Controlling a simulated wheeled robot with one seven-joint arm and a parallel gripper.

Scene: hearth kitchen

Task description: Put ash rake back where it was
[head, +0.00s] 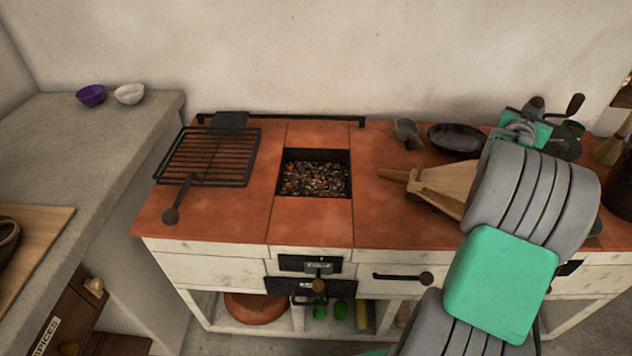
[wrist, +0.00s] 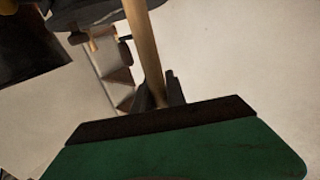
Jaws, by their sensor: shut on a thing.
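In the wrist view, my gripper (wrist: 163,92) is shut on the light wooden shaft of the ash rake (wrist: 146,48). The shaft runs from between the dark fingers up out of the top of the picture, leaning slightly left. I cannot make out the rake's head. In the head view, my arm rises on the right over the stove top and hides most of the gripper and what it holds.
The red tiled stove top (head: 312,218) has an ember pit (head: 316,175) in its middle and a grill rack (head: 207,157) at left. Wooden bellows (head: 445,185), a dark pan (head: 457,138) and a small cup (head: 407,131) stand at right. A broom (head: 608,150) is at the far right.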

